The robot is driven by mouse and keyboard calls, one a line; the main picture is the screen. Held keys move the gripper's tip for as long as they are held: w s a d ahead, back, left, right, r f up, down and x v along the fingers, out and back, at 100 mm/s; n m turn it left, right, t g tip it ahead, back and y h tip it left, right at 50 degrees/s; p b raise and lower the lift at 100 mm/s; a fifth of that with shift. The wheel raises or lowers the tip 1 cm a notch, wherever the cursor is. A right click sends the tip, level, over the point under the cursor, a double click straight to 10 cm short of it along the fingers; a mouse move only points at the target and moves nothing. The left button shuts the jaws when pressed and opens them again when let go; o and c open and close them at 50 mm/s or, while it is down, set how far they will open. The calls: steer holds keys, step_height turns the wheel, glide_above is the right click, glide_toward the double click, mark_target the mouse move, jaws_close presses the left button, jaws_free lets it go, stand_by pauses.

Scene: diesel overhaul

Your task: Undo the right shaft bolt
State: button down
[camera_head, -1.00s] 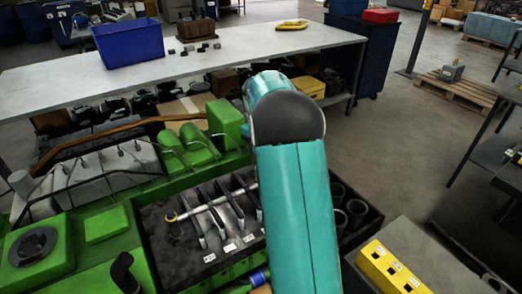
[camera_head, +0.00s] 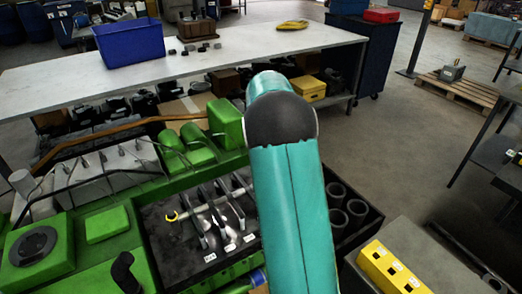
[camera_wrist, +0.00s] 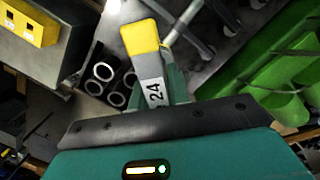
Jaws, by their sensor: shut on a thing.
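My gripper (camera_wrist: 156,84) is shut on a tool with a yellow head and a grey body marked 24 (camera_wrist: 155,93). The yellow head points away from the gripper, beside a pale rod end in the wrist view. In the head view my arm hides the gripper and tool. A pale shaft (camera_head: 190,211) with a yellow ring at its left end lies across several upright brackets in the green engine (camera_head: 105,226). Its right end is behind my arm, and I cannot make out the right bolt. Whether the tool touches a bolt cannot be told.
Black cylinders (camera_head: 357,207) stand in the dark tray right of the shaft; they also show in the wrist view (camera_wrist: 103,72). A yellow block with white labels (camera_head: 388,268) sits on a grey stand at the lower right. A long bench with a blue bin (camera_head: 129,43) is behind.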

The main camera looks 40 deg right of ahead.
steer(key=m, duration=0.4)
steer(key=shift+m+t, duration=0.3)
steer(key=m, duration=0.5)
steer(key=shift+a, duration=0.15)
steer(key=shift+f, duration=0.7)
steer(key=n, duration=0.2)
steer(key=shift+n, duration=0.4)
steer(key=c, duration=1.8)
jaws_free()
steer(key=shift+c, duration=0.2)
jaws_close()
